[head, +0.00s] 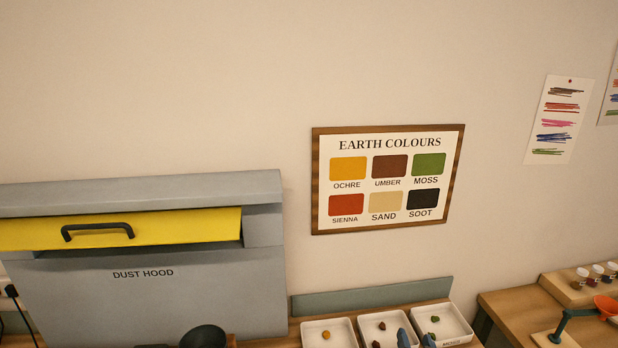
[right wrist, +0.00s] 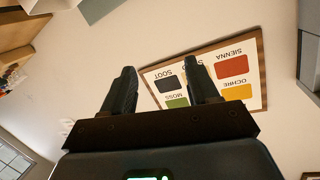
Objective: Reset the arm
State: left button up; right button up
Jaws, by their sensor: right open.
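My right gripper shows its two fingertips at the bottom edge of the head view (head: 416,341), in front of the white trays. In the right wrist view the gripper (right wrist: 162,85) has its two dark fingers apart with nothing between them. Beyond the fingers is the wall with the colour chart, which appears upside down there. The rest of the right arm is out of the head view. My left gripper is in neither view.
A grey dust hood (head: 190,297) with a yellow front panel (head: 190,228) stands at left. White trays (head: 326,343) hold small lumps. The framed earth colours chart (head: 388,178) hangs on the wall. A wooden side table (head: 510,308) is at right. The wall area above is clear.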

jog(key=s+a+f+n+b, duration=0.1)
jog(key=s+f+b, duration=0.2)
jog(key=s, duration=0.7)
jog(key=s+a+f+n+t+b, duration=0.1)
jog(key=s+f+b, duration=0.3)
jog(key=s, duration=0.6)
jog(key=s+a+f+n+y+b, duration=0.1)
jog(key=s+f+b, duration=0.2)
jog(key=s, duration=0.8)
jog(key=shift+a+f+n+t, duration=0.3)
jog(key=shift+f+n+t, duration=0.1)
jog(key=shift+f, duration=0.5)
jog(key=shift+s, duration=0.1)
